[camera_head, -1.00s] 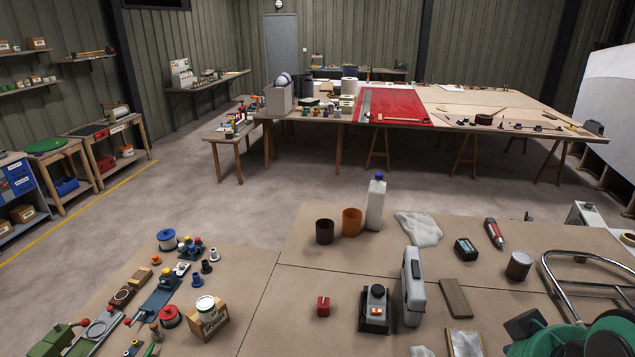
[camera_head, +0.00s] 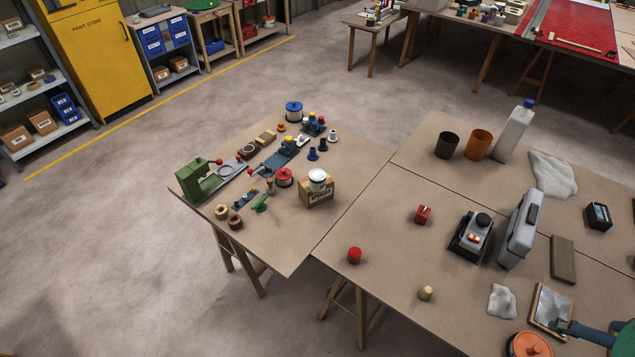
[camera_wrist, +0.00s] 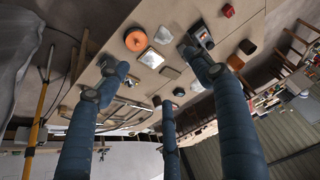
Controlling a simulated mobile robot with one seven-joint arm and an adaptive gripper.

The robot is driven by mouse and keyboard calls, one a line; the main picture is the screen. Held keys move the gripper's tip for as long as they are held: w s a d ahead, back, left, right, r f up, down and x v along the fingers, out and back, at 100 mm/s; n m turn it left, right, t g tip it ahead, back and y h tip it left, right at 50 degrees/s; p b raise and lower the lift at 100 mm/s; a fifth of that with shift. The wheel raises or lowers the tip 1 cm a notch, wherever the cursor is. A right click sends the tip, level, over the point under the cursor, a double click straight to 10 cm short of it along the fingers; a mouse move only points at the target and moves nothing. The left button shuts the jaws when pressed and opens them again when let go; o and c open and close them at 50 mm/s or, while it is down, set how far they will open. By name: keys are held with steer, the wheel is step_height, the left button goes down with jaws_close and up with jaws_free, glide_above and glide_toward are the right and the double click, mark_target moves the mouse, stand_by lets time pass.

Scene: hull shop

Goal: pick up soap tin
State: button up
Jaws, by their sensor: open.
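A round white-topped tin (camera_head: 318,177) with a pale label stands upright on a small cardboard box on the near-left bench in the head view. It may be the soap tin, but I cannot read its label. My gripper (camera_wrist: 155,78) shows in the wrist view with its dark blue fingers spread wide and nothing between them. It is well apart from that tin. In the head view, only part of a dark blue-green finger shows at the lower right, over the right bench.
A green press (camera_head: 203,181) stands left. Open floor lies left of the benches.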

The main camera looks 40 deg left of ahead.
steer(key=shift+o, duration=0.4)
steer(key=shift+w+r, duration=0.1)
steer(key=w+a+r+n+y+p, duration=0.2)
steer(key=w+a+r+n, duration=0.15)
steer(key=w+a, duration=1.05)
steer(key=w+a+f+n+g+y+p, duration=0.15)
steer(key=w+a+f+n, duration=0.25)
steer(key=w+a, duration=1)
steer(key=w+a+f+n, duration=0.15)
steer(key=a+f, duration=0.25)
steer(key=a, duration=0.5)
steer(key=w+a+f+n, duration=0.1)
steer(key=w+a+f, duration=0.1)
steer(key=a+f, duration=0.5)
steer(key=s+a+f+n+g+p, duration=0.1)
steer(key=a+f, duration=0.5)
steer(key=a, duration=0.5)
steer(key=s+a+f+n+g+p, duration=0.1)
steer(key=a+f, duration=0.5)
steer(key=a, duration=0.4)
steer(key=shift+s+a+n, duration=0.25)
steer(key=shift+a+n, duration=0.05)
steer(key=shift+a, duration=0.1)
steer(key=shift+f+y, duration=0.2)
steer(key=shift+y, duration=0.05)
